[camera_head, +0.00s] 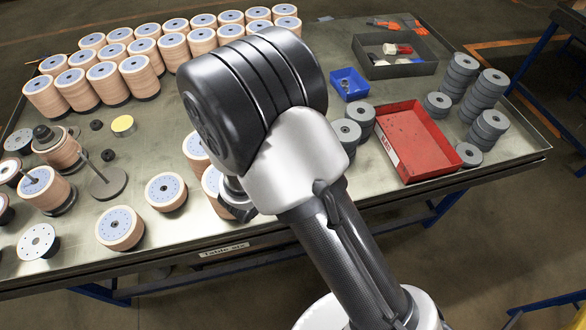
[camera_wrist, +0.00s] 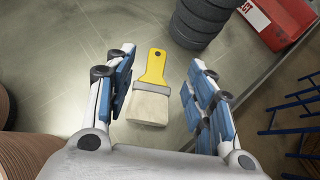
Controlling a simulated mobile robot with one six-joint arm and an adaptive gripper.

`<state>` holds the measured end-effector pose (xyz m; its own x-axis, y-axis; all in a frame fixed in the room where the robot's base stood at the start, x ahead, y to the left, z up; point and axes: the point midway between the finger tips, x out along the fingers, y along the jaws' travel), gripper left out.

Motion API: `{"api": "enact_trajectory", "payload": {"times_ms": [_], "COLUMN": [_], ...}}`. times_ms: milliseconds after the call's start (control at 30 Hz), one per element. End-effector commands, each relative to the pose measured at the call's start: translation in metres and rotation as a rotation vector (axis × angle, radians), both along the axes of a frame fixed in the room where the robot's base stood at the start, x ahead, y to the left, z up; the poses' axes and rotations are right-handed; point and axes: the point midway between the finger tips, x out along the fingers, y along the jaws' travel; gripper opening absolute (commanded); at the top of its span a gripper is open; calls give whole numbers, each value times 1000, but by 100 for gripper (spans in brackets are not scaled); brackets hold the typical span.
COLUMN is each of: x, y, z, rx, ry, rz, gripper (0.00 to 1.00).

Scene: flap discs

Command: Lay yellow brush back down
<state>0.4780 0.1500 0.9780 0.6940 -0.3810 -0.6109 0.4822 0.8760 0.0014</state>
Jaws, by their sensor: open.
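A brush with a yellow handle (camera_wrist: 153,68) and pale bristles lies flat on the metal table in the wrist view. The bristle end points toward my gripper and the handle points away. My gripper (camera_wrist: 162,90) is open, with one blue-padded finger on each side of the brush, apart from it. Nothing is between the pads in their grip. In the head view my arm hides the brush and most of my gripper, which hangs over the table's (camera_head: 190,232) front part.
A stack of dark discs (camera_wrist: 200,20) stands just beyond the brush. A red tray (camera_head: 408,140) sits to the right, with a blue bin (camera_head: 349,84) and a grey tray (camera_head: 395,60) behind. Stacks of pale discs (camera_head: 119,228) crowd the left. The table's front edge is near.

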Motion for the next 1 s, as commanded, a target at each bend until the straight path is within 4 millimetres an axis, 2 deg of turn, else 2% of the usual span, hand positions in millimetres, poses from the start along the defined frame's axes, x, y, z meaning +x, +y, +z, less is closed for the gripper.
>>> {"api": "enact_trajectory", "payload": {"times_ms": [267, 700, 1000], "x": [-5, -65, -83], "y": [4, 37, 46], "z": [5, 58, 73], "rx": [1, 3, 1], "ry": [-1, -2, 0], "rz": [2, 5, 1], "gripper": [50, 50, 50]}}
